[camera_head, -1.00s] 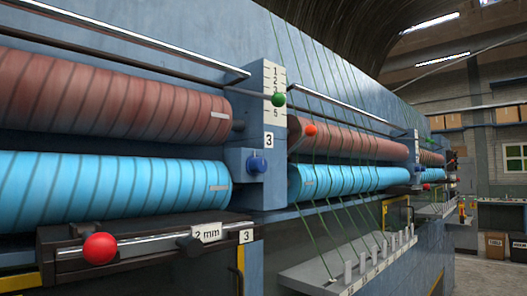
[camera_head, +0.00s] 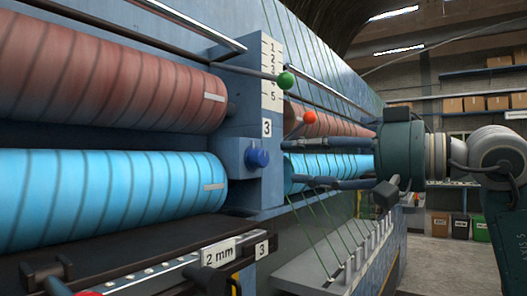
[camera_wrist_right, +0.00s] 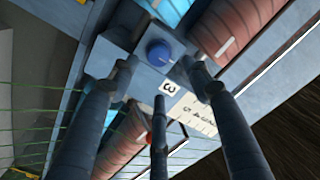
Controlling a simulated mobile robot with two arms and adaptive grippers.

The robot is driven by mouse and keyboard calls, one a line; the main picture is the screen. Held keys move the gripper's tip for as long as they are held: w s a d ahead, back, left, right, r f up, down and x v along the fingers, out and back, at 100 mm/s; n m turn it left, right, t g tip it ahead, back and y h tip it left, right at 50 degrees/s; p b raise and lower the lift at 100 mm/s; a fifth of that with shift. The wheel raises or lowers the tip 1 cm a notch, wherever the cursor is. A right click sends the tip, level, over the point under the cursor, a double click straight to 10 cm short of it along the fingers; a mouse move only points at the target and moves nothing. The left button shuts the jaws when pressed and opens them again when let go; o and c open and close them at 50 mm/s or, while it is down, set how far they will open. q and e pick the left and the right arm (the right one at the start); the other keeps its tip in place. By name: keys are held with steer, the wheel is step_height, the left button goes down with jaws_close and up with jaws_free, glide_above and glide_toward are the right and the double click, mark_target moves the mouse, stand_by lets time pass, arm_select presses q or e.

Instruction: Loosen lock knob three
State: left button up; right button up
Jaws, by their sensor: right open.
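The blue lock knob (camera_head: 257,158) sits on the front of a blue-grey housing (camera_head: 240,183), below a white label (camera_head: 266,127) reading 3. My right gripper (camera_head: 290,164) comes in from the right, its fingers pointing left at the knob, with a gap between. In the right wrist view the knob (camera_wrist_right: 160,54) shows beyond the open, empty fingers (camera_wrist_right: 160,68), roughly between the two outer tips, and the fingers do not appear to touch it. My left gripper is not in view.
Red (camera_head: 105,80) and blue (camera_head: 110,195) rollers lie left of the housing. A green ball (camera_head: 285,80) on a rod crosses a numbered scale (camera_head: 270,65); an orange-red ball (camera_head: 310,117) is behind. Green threads run down to a pegged rail (camera_head: 320,270).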

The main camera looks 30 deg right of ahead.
mark_target(265, 157)
steer(key=p+x, duration=0.1)
steer(key=x, duration=0.4)
steer(key=shift+w+a+p, duration=0.25)
steer(key=shift+w+p, duration=0.1)
steer(key=shift+p, duration=0.05)
steer(key=x, duration=0.2)
steer(key=shift+w+f+p, duration=0.1)
steer(key=shift+w+p, duration=0.2)
steer(key=shift+p, duration=0.05)
steer(key=shift+c, duration=0.5)
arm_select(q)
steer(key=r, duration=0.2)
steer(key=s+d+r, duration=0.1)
arm_select(e)
steer(key=c, duration=1)
